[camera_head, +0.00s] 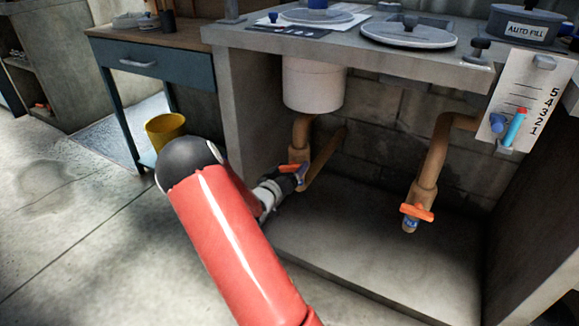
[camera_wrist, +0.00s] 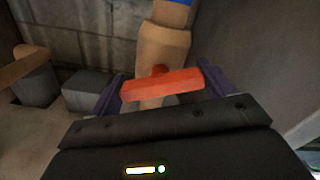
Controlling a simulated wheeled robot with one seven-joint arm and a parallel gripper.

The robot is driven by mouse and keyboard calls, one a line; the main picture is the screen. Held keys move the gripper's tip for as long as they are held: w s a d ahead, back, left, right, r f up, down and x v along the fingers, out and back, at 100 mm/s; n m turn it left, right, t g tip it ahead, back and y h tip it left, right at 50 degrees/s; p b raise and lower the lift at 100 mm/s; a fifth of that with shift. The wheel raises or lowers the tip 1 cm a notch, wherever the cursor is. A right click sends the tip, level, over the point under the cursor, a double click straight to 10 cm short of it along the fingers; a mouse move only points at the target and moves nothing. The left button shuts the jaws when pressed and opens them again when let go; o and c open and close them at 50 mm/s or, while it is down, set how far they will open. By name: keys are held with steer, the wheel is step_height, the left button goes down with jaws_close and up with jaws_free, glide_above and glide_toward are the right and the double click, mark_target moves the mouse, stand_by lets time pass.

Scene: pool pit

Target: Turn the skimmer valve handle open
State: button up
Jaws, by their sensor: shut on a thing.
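An orange valve handle (camera_head: 289,168) sits on the left tan pipe (camera_head: 302,130), under a white round bucket (camera_head: 313,86). My gripper (camera_head: 299,174) reaches it from the left. In the wrist view, the orange handle (camera_wrist: 162,87) is a bar lying crosswise to the tan pipe (camera_wrist: 163,50), slightly tilted. My gripper's dark fingers (camera_wrist: 162,88) are shut on its two ends. In the head view my gripper hides part of the handle. I see no label naming this valve.
A second orange handle (camera_head: 417,212) sits on the right tan pipe (camera_head: 433,160). The counter (camera_head: 262,42) roofs this recess, with a side wall on the left. A numbered white gauge board (camera_head: 522,95) hangs at right. A yellow bucket (camera_head: 165,130) stands left.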

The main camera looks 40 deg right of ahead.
steer(key=n+p, duration=0.2)
steer(key=n, duration=0.2)
steer(key=shift+r+n, duration=0.1)
steer(key=shift+n, duration=0.2)
steer(key=shift+n+p, duration=0.65)
steer(key=shift+n, duration=1.25)
steer(key=o, duration=0.9)
steer(key=v, duration=0.8)
